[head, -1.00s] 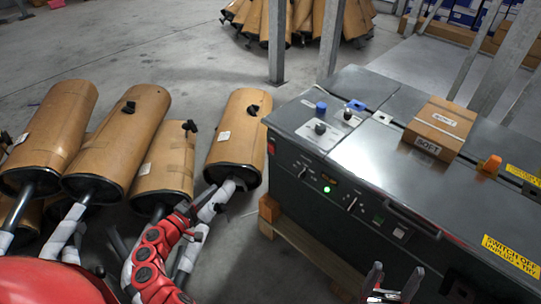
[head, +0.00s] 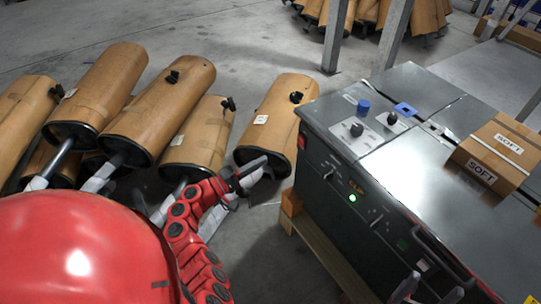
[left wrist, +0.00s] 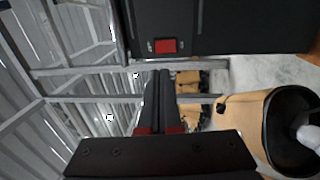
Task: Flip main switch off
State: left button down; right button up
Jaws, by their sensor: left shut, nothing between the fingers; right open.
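The grey machine cabinet (head: 345,190) stands right of centre in the head view. A small red switch (head: 302,141) sits at the left end of its front panel. In the left wrist view the red switch (left wrist: 166,46) shows on the dark panel, a little beyond the fingertips, with small markings on both sides. Its position is too small to read. My left gripper (head: 260,164) is shut and empty, to the left of the switch and apart from it. Its fingers (left wrist: 160,75) point toward the panel. My right gripper (head: 432,291) is open and empty at the bottom edge, in front of the cabinet.
Several brown mufflers (head: 165,110) lie on the floor at the left; one (head: 278,115) lies close beyond my left gripper. A cardboard box (head: 495,155) sits on the cabinet top. The cabinet stands on a wooden pallet (head: 318,245). Metal posts (head: 337,35) rise behind.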

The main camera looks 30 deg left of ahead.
aim_at(300, 139)
pick_arm(q)
jog(key=b+x, duration=0.1)
jog(key=x, duration=1.1)
jog(key=shift+w+d, duration=0.15)
jog(key=shift+w, duration=0.05)
